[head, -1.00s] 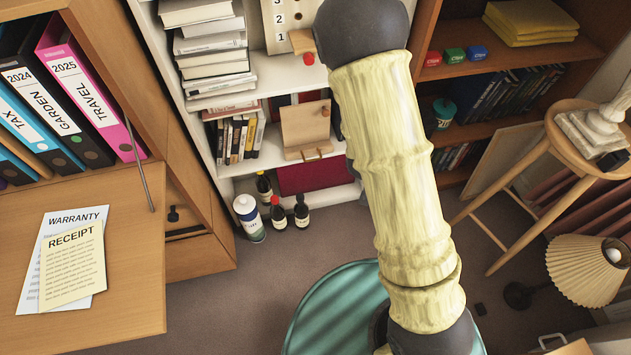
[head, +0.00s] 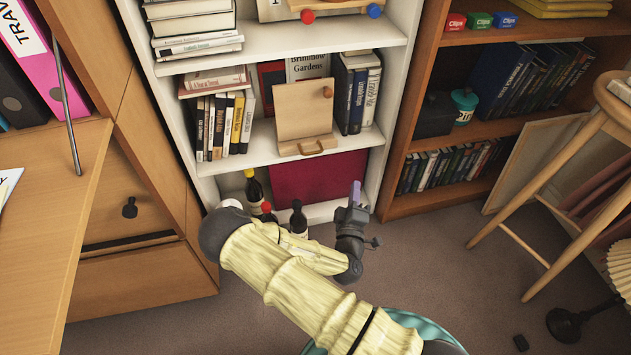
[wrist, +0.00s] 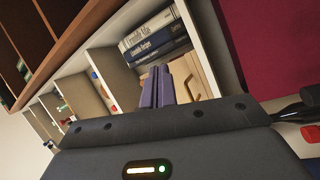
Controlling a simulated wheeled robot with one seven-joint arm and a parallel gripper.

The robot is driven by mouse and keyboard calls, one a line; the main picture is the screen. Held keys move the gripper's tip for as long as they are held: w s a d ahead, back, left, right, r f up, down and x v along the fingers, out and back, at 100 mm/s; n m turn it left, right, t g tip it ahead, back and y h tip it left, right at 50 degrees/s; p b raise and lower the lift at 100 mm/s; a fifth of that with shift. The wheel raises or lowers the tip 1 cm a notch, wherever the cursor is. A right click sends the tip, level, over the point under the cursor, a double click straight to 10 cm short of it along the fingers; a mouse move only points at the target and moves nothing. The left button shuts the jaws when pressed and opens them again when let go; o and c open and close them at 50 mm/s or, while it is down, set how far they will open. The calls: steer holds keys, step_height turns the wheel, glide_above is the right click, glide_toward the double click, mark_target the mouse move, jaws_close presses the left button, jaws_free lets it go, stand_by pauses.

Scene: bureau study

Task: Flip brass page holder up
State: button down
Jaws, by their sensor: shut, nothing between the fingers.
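A wooden book stand (head: 304,108) stands on the middle shelf of the white bookcase. The brass page holder (head: 317,148) is a small loop at the stand's lower lip and sticks out forward, folded down. A round wooden knob sits at the stand's upper right. My gripper (head: 355,194) is below and right of the stand, in front of the bookcase's lower part, and does not touch the stand. In the wrist view my purple fingers (wrist: 157,88) are together and empty, and hide part of the stand (wrist: 187,72) behind them.
Books (head: 222,125) stand left of the book stand, and more books (head: 359,90) stand right of it. Bottles (head: 299,218) stand below near the dark red panel (head: 315,178). A desk flap (head: 45,200) juts out at left, and a wooden stool (head: 590,150) stands at right.

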steer(key=s+a+f+n+t+y+b, duration=0.1)
steer(key=s+a+f+n+y+b, duration=0.2)
steer(key=a+f+n+y+b, duration=0.2)
steer(key=a+n+y, duration=0.2)
steer(key=n+y, duration=0.1)
steer(key=y, duration=0.1)
steer(key=shift+f+n+t, duration=0.25)
steer(key=shift+n+t, duration=0.15)
steer(key=x, duration=1.4)
steer(key=shift+p, duration=0.3)
steer(key=shift+s+r, duration=0.1)
